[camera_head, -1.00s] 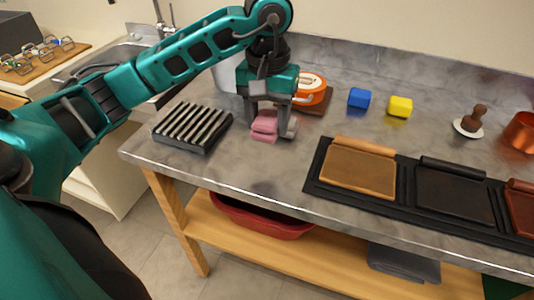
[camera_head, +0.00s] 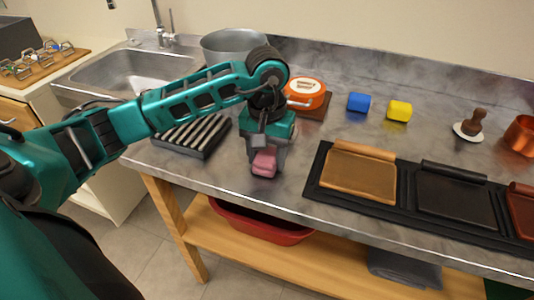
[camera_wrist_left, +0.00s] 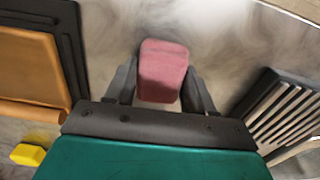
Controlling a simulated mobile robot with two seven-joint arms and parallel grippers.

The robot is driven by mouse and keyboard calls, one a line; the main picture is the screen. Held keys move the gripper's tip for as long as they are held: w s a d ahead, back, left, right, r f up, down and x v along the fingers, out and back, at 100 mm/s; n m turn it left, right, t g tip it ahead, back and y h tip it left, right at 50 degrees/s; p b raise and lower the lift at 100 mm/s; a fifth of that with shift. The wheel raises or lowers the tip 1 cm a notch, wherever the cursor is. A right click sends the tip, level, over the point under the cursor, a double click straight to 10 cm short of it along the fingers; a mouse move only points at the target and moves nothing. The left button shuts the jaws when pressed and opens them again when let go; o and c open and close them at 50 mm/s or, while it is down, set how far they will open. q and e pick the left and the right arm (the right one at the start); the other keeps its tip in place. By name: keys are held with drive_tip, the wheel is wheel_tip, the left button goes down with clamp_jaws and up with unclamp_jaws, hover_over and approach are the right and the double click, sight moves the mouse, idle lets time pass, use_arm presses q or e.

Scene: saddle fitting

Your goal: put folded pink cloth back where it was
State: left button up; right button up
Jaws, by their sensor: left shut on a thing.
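The folded pink cloth (camera_head: 264,164) is between the fingers of my left gripper (camera_head: 266,160), near the front edge of the steel counter. In the left wrist view the cloth (camera_wrist_left: 162,70) sits between the two dark fingers of the gripper (camera_wrist_left: 162,88), which is shut on it. I cannot tell whether the cloth touches the counter. My right gripper does not show.
A ribbed dark rack (camera_head: 192,136) lies left of the gripper. A black mat (camera_head: 316,184) with leather pieces lies right. A sink (camera_head: 130,72) is at left.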

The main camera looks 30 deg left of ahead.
sight(267, 154)
use_arm(q)
drive_tip(key=o, duration=0.9)
drive_tip(key=shift+o, duration=0.2)
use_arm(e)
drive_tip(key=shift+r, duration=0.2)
use_arm(q)
drive_tip(key=shift+r+p, duration=0.35)
drive_tip(key=shift+p, duration=0.05)
wheel_tip(267, 154, up, 12)
drive_tip(key=shift+f+p, duration=0.2)
drive_tip(key=shift+p, duration=0.15)
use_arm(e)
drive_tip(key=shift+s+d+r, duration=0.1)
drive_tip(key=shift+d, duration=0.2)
